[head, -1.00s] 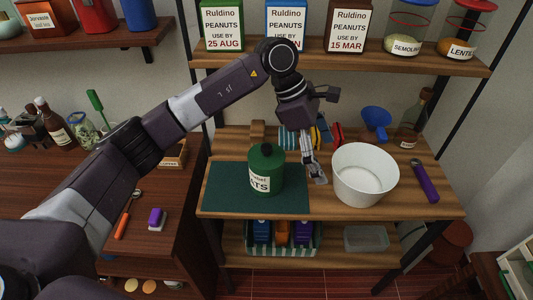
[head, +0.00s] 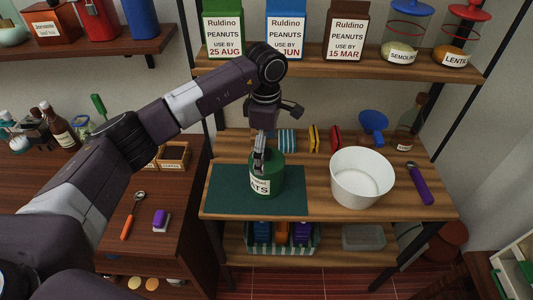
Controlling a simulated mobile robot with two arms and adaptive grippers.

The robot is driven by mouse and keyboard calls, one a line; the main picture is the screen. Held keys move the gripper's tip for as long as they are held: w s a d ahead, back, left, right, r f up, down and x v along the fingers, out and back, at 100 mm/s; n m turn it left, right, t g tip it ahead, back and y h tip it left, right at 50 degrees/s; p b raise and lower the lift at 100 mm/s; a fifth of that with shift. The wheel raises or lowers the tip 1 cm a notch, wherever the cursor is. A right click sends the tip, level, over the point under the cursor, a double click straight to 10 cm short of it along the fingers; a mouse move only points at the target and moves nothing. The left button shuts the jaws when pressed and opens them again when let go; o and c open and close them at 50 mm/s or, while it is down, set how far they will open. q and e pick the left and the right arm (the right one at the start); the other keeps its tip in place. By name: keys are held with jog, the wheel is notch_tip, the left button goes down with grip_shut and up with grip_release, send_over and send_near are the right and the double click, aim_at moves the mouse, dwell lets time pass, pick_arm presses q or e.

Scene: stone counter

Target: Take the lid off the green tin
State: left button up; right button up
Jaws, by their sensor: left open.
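The green tin (head: 274,184) stands upright on a dark green mat (head: 226,190) on the wooden shelf. It has a white label ending in "ATS". Its green lid (head: 276,158) is on top, and its knob is hidden behind my gripper. My left gripper (head: 259,165) is open and points down at the lid, in front of the tin's upper part. I cannot tell whether the fingers touch the lid. My right gripper is not in view.
A white bowl (head: 361,178) stands right of the mat, with a purple-handled tool (head: 420,184) beyond it. A blue funnel (head: 373,125) and a bottle (head: 409,125) stand behind. Peanut boxes line the upper shelf (head: 345,62). Bare wood lies between mat and bowl.

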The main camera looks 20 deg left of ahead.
pick_arm(q)
jog(key=shift+f, duration=0.25)
jog(key=shift+s, duration=0.15)
jog(key=c, duration=2.2)
grip_shut()
